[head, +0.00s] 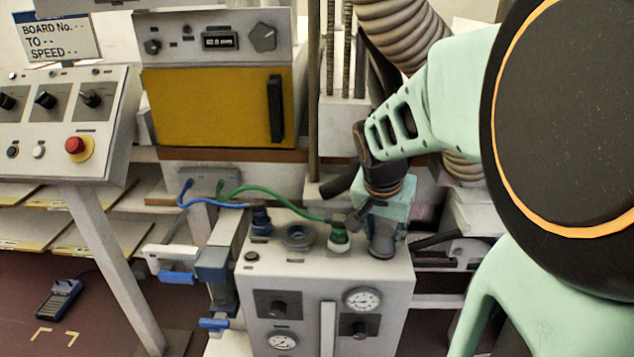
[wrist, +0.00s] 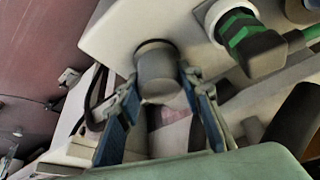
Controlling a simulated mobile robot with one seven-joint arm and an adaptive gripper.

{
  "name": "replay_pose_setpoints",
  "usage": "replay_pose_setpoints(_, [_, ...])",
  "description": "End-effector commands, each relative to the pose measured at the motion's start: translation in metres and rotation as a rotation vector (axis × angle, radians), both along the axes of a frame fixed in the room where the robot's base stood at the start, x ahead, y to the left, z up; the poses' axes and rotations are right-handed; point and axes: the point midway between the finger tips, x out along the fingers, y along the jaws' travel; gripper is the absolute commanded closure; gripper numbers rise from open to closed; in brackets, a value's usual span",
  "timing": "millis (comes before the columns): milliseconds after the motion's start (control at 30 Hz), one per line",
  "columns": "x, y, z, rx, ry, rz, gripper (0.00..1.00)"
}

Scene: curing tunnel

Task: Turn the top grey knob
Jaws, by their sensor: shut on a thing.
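The top grey knob (head: 383,245) stands on the right end of the top face of a light grey box (head: 262,283). In the wrist view the knob (wrist: 157,70) is a short grey cylinder on the box's pale face. My gripper (wrist: 160,88) has one blue-padded finger on each side of it and is shut on it. In the head view my gripper (head: 375,212) comes down from above onto the knob, and its mint body hides the knob's upper part.
A green plug (head: 339,236) with a green cable sits close left of the knob, and it looms in the wrist view (wrist: 245,38). An empty socket (head: 297,236) and a blue plug (head: 261,222) are further left. Gauges are on the box's front. A yellow-fronted oven (head: 210,105) stands behind.

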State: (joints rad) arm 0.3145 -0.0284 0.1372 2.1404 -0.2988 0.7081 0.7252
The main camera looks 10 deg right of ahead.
Motion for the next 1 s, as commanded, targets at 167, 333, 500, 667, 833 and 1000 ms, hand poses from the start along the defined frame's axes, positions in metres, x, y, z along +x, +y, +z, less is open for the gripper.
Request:
replay_pose_setpoints(167, [0.0018,0.0009,-0.0045,-0.001,-0.004,-0.163,0.91])
replay_pose_setpoints(333, [0.0018,0.0011,-0.0037,0.001,-0.002,-0.326,0.91])
replay_pose_setpoints(500, [0.0017,0.0013,-0.0026,0.001,-0.001,-0.489,0.91])
replay_pose_setpoints(667, [0.0017,0.0009,-0.0016,0.001,0.000,-0.642,0.91])
replay_pose_setpoints(833, [0.0018,0.0009,-0.0001,0.002,-0.001,-0.804,0.91])
replay_pose_setpoints(1000, [0.0015,0.0010,0.0003,0.001,0.000,-0.968,0.91])
